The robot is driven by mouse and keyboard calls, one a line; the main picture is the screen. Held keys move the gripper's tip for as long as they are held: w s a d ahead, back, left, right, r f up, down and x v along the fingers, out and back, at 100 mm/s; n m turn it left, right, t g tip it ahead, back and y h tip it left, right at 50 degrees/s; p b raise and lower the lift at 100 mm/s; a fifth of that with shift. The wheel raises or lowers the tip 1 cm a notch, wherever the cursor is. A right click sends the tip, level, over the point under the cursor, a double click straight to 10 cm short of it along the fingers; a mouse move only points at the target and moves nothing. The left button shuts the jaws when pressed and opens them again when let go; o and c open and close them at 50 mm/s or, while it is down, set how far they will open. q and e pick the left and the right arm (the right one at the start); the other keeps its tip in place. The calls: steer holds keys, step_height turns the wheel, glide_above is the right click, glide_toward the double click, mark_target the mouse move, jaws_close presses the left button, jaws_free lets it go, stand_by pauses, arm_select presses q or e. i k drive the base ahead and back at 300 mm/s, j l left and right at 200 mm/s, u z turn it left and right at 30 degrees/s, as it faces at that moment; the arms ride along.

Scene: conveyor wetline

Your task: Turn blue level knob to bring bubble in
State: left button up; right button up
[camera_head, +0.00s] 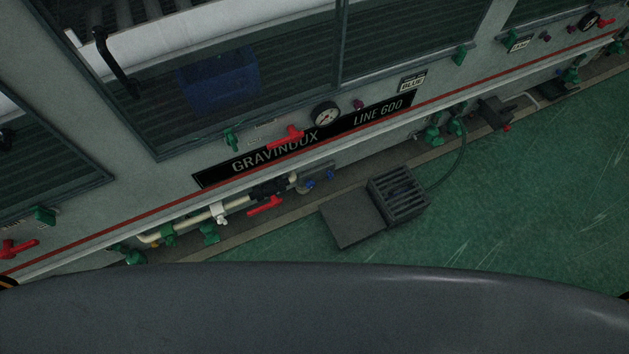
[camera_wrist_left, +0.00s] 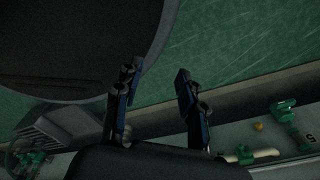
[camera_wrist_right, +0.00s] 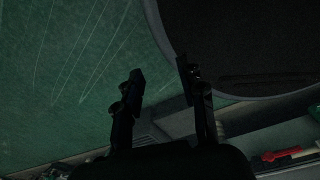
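Small blue knobs (camera_head: 309,184) sit low on the machine front, just left of the floor drain in the head view. I cannot tell which is the level knob, and no bubble can be made out. My left gripper (camera_wrist_left: 156,84) shows in the left wrist view with its fingers apart and nothing between them. My right gripper (camera_wrist_right: 158,76) shows in the right wrist view, also with fingers apart and empty. Neither gripper shows in the head view, and neither touches a knob.
Red levers (camera_head: 265,206) and green valves (camera_head: 209,233) line the machine's lower pipe. A gauge (camera_head: 325,115) sits above the GRAVINOUX sign (camera_head: 275,150). A grated drain box (camera_head: 398,192) with a dark plate (camera_head: 351,218) stands on the floor. The green floor (camera_head: 530,190) is open at right.

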mark_target(309, 183)
steer(key=i+l+u, duration=0.1)
steer(key=l, duration=0.3)
steer(key=i+l, duration=0.15)
steer(key=l, duration=0.3)
steer(key=i+l+u, duration=0.15)
steer(key=l, duration=0.25)
steer(key=i+l+u, duration=0.1)
steer(key=l, duration=0.35)
steer(key=l+u, duration=0.1)
steer(key=l, duration=0.35)
steer(key=i, duration=0.05)
